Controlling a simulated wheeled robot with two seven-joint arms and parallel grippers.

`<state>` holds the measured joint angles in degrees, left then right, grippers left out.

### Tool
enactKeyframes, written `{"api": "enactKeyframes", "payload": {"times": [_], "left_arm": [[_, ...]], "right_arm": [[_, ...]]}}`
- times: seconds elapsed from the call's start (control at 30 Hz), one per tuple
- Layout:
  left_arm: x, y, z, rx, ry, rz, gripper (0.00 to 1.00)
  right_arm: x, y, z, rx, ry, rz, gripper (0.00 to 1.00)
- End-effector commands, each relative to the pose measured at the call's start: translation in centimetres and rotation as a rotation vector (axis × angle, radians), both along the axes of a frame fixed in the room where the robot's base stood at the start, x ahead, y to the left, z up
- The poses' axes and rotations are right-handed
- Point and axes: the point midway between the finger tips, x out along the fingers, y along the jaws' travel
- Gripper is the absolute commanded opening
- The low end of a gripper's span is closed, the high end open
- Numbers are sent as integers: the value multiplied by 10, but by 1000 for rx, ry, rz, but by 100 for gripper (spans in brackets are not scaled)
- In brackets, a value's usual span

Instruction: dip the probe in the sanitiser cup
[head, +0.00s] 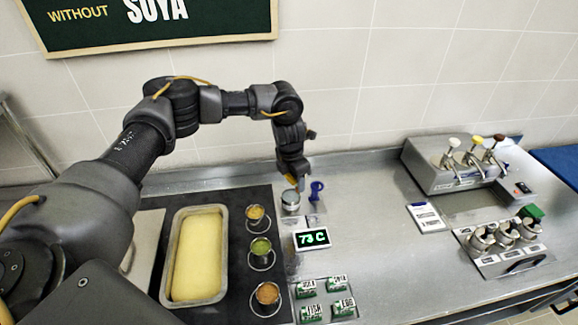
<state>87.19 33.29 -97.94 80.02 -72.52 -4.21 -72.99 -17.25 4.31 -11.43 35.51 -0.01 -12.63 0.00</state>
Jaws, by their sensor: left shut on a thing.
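My left gripper (294,174) points down over a small metal cup (291,201) at the back of the counter and is shut on the probe. Only a small yellow-orange part of the probe (292,181) shows at the fingertips. The rest of the probe is hidden, and I cannot tell whether its tip is inside the cup. A blue upright piece (316,190) stands just right of the cup. A display (312,238) in front reads 73 C. My right gripper is not in view.
A loaf-shaped pan (167,272) with pale yellow food and several small cups (261,246) in ring holders sit on the left. Green-labelled blocks (342,307) lie in front. A pump dispenser (430,171) and a metal pot rack (500,262) stand right. The counter between is mostly clear.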

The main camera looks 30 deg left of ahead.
Motion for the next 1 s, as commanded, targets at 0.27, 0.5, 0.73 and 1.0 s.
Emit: {"api": "enactKeyframes", "payload": {"times": [0.27,0.5,0.73,1.0], "left_arm": [[15,26,-3,18,-2,350,22],[16,28,-5,20,-1,382,22],[16,28,-13,20,-1,379,22],[16,28,-37,20,0,378,22]], "right_arm": [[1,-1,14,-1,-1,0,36],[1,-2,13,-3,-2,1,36],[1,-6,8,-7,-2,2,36],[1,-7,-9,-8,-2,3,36]]}}
